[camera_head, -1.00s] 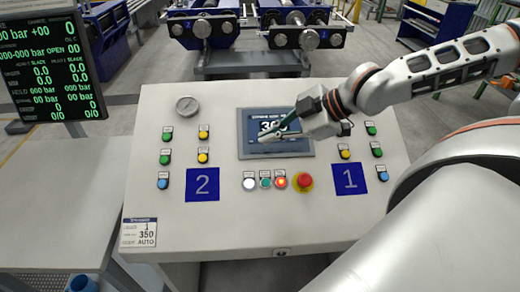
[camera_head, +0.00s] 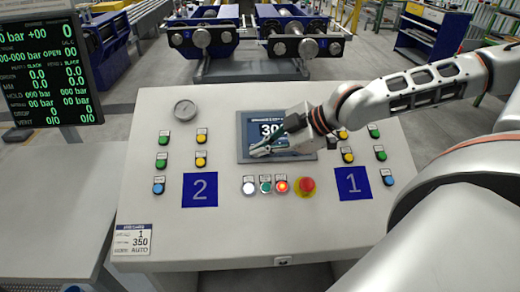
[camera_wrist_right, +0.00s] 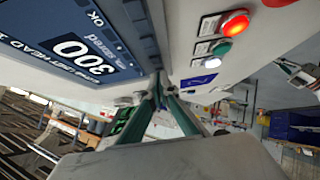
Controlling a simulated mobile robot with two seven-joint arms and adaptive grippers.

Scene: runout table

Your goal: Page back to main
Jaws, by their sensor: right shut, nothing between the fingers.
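The touch screen (camera_head: 246,127) is set in the upper middle of the sloped console. It is dark blue with a large number beginning with 30, partly hidden by my gripper. The wrist view shows the same screen (camera_wrist_right: 60,50) close up, sideways, with 300 and an OK label. My right gripper (camera_head: 258,152) is shut and empty, its fingertips over the lower left part of the screen. In the wrist view the fingertips (camera_wrist_right: 156,82) lie near the screen's edge; I cannot tell whether they touch. My left gripper is not in view.
Below the screen are white, green and lit red buttons (camera_head: 282,186) and a red emergency stop (camera_head: 306,186). Coloured buttons and blue plates 2 (camera_head: 200,190) and 1 (camera_head: 353,184) flank them. A gauge (camera_head: 185,110) sits upper left. A monitor (camera_head: 45,75) stands at left.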

